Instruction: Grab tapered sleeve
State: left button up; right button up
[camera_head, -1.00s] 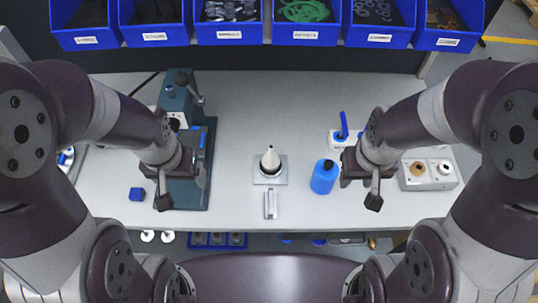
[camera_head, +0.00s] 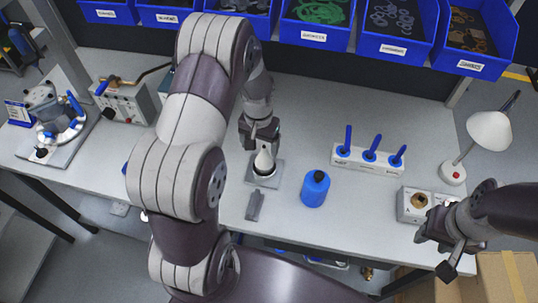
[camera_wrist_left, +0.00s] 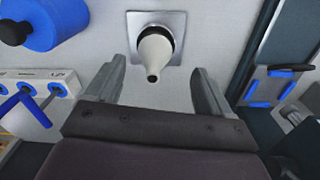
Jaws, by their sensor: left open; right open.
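The tapered sleeve (camera_head: 264,161) is a pale cone with a dark ring at its base. It stands upright on a square metal plate (camera_head: 277,180) on the bench. In the left wrist view the sleeve (camera_wrist_left: 155,55) points toward the camera, near the fingertip ends. My left gripper (camera_head: 262,139) is open, right behind the sleeve in the head view. In its wrist view its two fingers (camera_wrist_left: 160,72) stand apart on either side of the sleeve's narrow end; contact cannot be seen. My right gripper (camera_head: 440,247) is open and empty at the bench's right front, away from the sleeve.
A blue bottle (camera_head: 315,189) stands right of the plate, and a small grey metal part (camera_head: 254,206) lies in front. A rack with blue-handled tools (camera_head: 368,161), a grey box (camera_head: 417,206) and a lamp (camera_head: 490,132) are to the right. Blue bins (camera_head: 315,24) line the back.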

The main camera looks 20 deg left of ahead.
aim_at(265, 148)
pick_arm(q)
jog(key=f, duration=0.1)
jog(key=w+f+p, duration=0.1)
jog(key=d+f, duration=0.1)
jog(key=shift+w+f+p, duration=0.15)
jog(key=shift+f+p, duration=0.05)
jog(key=shift+p, duration=0.15)
notch_tip(265, 148, down, 3)
jog(key=shift+r+p, duration=0.15)
jog(key=shift+p, duration=0.15)
jog(key=shift+a+f, duration=0.35)
jog(key=shift+d, duration=0.25)
jog(key=c, duration=1.1)
pick_arm(e)
jog(key=shift+w+d+r, duration=0.15)
jog(key=shift+d+r, duration=0.1)
jog(key=shift+r, duration=0.3)
jog(key=shift+w+d+r, duration=0.1)
jog(key=shift+d+r, duration=0.1)
jog(key=shift+r, duration=0.35)
pick_arm(q)
jog(key=shift+a+r, duration=0.1)
jog(key=shift+a, duration=0.1)
pick_arm(e)
jog(key=shift+a, duration=0.15)
